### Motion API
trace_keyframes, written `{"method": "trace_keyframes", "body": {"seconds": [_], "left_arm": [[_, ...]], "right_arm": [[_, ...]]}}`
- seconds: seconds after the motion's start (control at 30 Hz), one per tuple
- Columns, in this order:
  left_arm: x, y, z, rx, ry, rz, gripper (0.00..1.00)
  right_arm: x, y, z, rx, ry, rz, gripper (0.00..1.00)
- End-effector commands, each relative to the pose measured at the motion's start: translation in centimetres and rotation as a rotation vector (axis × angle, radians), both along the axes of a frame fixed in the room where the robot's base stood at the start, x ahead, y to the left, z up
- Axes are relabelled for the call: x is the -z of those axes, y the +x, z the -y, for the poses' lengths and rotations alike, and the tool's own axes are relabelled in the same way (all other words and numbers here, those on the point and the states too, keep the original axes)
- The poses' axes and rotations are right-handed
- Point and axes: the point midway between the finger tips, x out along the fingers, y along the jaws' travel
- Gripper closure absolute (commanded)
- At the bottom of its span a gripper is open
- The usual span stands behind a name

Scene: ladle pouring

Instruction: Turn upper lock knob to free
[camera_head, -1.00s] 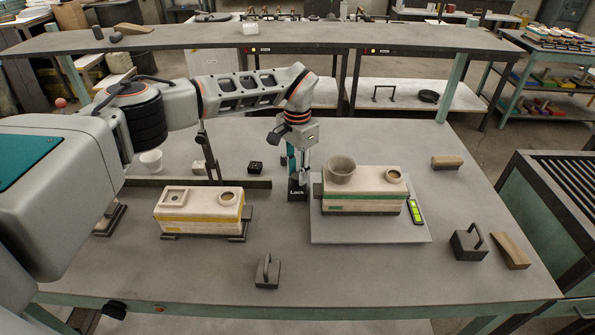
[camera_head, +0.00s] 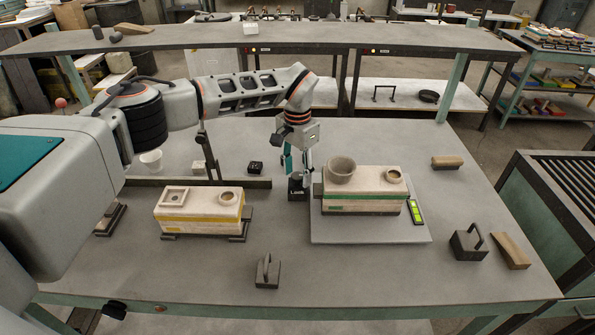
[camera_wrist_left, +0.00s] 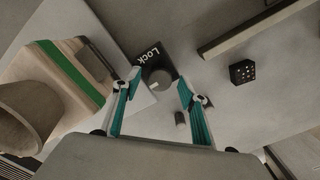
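A small dark block labelled "Lock" (camera_head: 297,193) stands on the table between the two mould boxes. In the left wrist view the Lock block (camera_wrist_left: 148,55) carries a round grey knob (camera_wrist_left: 159,79). A smaller grey peg (camera_wrist_left: 180,118) shows nearer the gripper; I cannot tell whether it belongs to the block. My left gripper (camera_head: 298,172) points down above the block. In the left wrist view the left gripper (camera_wrist_left: 159,82) has its teal fingers apart, one on each side of the knob in the picture, with no contact visible. My right gripper is not in view.
The green-striped mould box (camera_head: 365,197) with a grey cup stands on a plate (camera_head: 375,232) close right of the block. A yellow-striped mould box (camera_head: 200,217) stands left. A dark bar (camera_head: 240,183) lies behind it.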

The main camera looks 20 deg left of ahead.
Motion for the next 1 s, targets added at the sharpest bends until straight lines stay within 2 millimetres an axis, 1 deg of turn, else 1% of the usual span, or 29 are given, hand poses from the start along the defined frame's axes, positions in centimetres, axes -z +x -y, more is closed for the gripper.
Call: {"method": "trace_keyframes", "body": {"seconds": [0.2, 0.27, 0.33, 0.47, 0.6, 0.73, 0.9, 1.0], "left_arm": [[-0.2, 0.0, 0.0, 0.001, 0.000, 0.001, 0.57], [-0.5, 0.1, 0.0, 0.001, 0.000, 0.002, 0.57], [-1.3, 0.1, 0.0, 0.001, -0.001, 0.003, 0.57], [-3.5, 0.1, 0.0, 0.002, 0.000, 0.004, 0.57], [-6.4, 0.1, 0.0, 0.000, 0.000, 0.004, 0.57], [-8.9, 0.1, 0.0, 0.001, 0.001, 0.004, 0.57], [-11.1, 0.0, 0.0, 0.000, 0.000, 0.001, 0.57], [-11.7, 0.0, 0.0, 0.001, 0.000, 0.000, 0.57]], "right_arm": [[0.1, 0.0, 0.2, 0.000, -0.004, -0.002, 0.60], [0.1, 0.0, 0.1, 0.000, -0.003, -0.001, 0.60], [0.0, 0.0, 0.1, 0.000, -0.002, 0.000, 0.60], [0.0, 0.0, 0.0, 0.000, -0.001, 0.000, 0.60], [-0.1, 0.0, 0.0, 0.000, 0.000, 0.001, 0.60], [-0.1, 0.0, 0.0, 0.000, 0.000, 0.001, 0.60], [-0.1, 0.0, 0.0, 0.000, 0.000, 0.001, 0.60], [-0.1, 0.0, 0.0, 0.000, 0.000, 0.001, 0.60]]}}
